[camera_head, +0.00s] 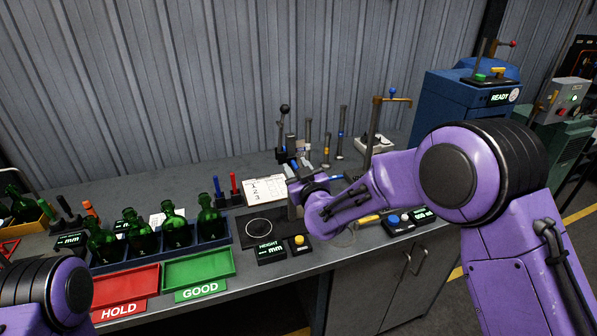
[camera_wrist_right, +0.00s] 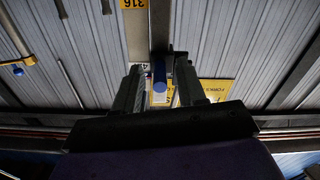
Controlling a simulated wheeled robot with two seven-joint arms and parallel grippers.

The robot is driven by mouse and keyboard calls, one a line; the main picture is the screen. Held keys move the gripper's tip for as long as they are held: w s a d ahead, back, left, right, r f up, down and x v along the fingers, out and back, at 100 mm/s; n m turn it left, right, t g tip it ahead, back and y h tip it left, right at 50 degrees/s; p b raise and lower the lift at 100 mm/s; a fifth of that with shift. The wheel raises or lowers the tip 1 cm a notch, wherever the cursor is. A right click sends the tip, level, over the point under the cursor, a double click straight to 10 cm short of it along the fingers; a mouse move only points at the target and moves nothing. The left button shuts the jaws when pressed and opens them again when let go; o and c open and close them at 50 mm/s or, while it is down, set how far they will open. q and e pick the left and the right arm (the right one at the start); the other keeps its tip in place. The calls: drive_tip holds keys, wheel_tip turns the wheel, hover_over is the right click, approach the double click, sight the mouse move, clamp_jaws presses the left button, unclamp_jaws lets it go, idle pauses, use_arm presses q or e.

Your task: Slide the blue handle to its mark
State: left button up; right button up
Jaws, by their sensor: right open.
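In the right wrist view, the blue handle (camera_wrist_right: 159,77) shows its round end between the two fingers of my right gripper (camera_wrist_right: 158,82). The fingers are apart, one on each side; I cannot tell whether either touches it. Behind the handle rises an upright column with a yellow tag (camera_wrist_right: 133,4). In the head view my right gripper (camera_head: 296,196) is over the bench, beside a black plate with a white ring (camera_head: 258,227), and hides the handle. I cannot make out the mark. My left arm shows at the lower left, its gripper out of view.
A HEIGHT display (camera_head: 270,253) and yellow button (camera_head: 299,243) stand in front. Green bottles (camera_head: 209,220) stand at left behind a red tray (camera_head: 125,285) and green tray (camera_head: 199,268). Upright tools (camera_head: 284,135) and a brown stand (camera_head: 375,125) stand behind my right arm.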

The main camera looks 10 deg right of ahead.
drive_tip(key=s+d+b, duration=0.1)
drive_tip(key=s+b, duration=0.3)
drive_tip(key=s, duration=0.6)
drive_tip(key=shift+s, duration=0.15)
drive_tip(key=s+d+f+m+g+h+b, duration=0.1)
drive_tip(key=s+d+f+m+g, duration=0.2)
drive_tip(key=f, duration=0.6)
drive_tip(key=s+d+f+m+g+h+b, duration=0.1)
drive_tip(key=s+d+f+m+g+h, duration=0.25)
drive_tip(key=f, duration=0.55)
drive_tip(key=s+d+f+m+g+y+b, duration=0.1)
drive_tip(key=s+d+f+m, duration=0.3)
drive_tip(key=f, duration=0.5)
drive_tip(key=s+d+f+g+h+b, duration=0.1)
drive_tip(key=s+d+f+g, duration=0.1)
drive_tip(key=s+f, duration=0.7)
drive_tip(key=s+d+f+g+b, duration=0.1)
drive_tip(key=s+f+g, duration=0.4)
drive_tip(key=s+f, duration=0.5)
drive_tip(key=s+d, duration=0.1)
drive_tip(key=s, duration=0.7)
drive_tip(key=shift+d+h, duration=0.25)
drive_tip(key=shift+h, duration=0.1)
